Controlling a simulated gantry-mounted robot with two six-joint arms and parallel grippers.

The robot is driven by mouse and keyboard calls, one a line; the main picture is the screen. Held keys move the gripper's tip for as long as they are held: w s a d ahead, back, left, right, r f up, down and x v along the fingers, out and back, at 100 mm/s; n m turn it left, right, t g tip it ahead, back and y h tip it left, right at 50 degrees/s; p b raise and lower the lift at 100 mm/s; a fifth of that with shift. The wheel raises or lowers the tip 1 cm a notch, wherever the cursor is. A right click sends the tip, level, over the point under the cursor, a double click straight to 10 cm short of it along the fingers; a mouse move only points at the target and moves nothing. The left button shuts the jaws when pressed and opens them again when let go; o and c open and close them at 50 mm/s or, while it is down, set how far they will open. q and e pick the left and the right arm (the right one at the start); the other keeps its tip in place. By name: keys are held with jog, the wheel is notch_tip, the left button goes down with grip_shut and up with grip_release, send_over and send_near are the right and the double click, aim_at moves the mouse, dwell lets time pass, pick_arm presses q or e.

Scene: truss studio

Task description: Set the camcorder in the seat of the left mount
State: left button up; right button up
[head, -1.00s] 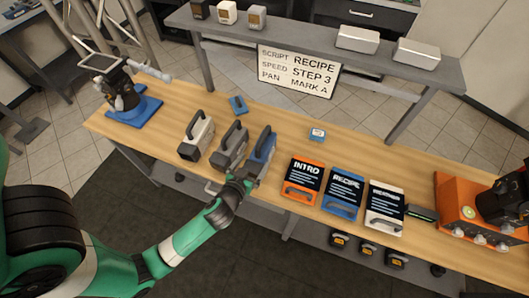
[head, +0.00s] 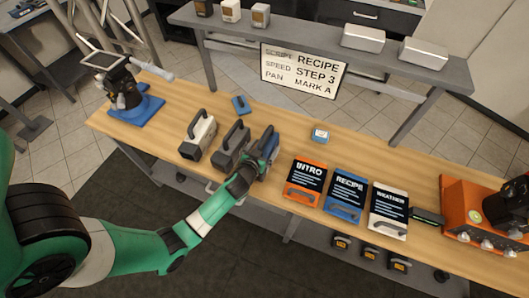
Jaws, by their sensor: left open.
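Three camcorders with top handles stand in a row on the wooden bench: a white one (head: 199,138), a grey one (head: 230,151) and a blue one (head: 273,150). My left gripper (head: 265,148) is open at the blue camcorder's top and handle, and covers much of it. I cannot tell whether it touches. The left mount (head: 126,92) has a black head on a blue base (head: 148,108) at the bench's left end, with a pan handle sticking out. Its seat is hard to make out. My right gripper is out of view.
Orange, blue and white cards (head: 347,194) lie right of the camcorders. An orange unit (head: 465,208) with a black head stands at the right end. A small blue item (head: 241,104) and a small blue-and-white box (head: 320,135) lie behind. Bench between left mount and white camcorder is clear.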

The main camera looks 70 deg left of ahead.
aim_at(262, 145)
pick_arm(q)
grip_shut()
jog(key=shift+r, duration=0.2)
dwell(0.3)
jog(key=shift+r+p, duration=0.3)
jog(key=shift+r, duration=0.25)
notch_tip(262, 145, up, 3)
jog(key=shift+s+d+f+p, duration=0.1)
jog(key=shift+s+p, duration=0.05)
jog(key=shift+p, duration=0.6)
jog(key=s+r+p, duration=0.1)
jog(key=s+d+r, duration=0.1)
jog(key=r, duration=0.1)
jog(key=s+r+p, duration=0.1)
jog(key=shift+s+d+r+p, duration=0.25)
jog(key=shift+r+p, duration=0.1)
jog(key=s+d+r+p, duration=0.1)
jog(key=s+d+r, duration=0.3)
jog(key=s, duration=0.5)
jog(key=shift+r+p, duration=0.2)
jog(key=shift+p, duration=0.15)
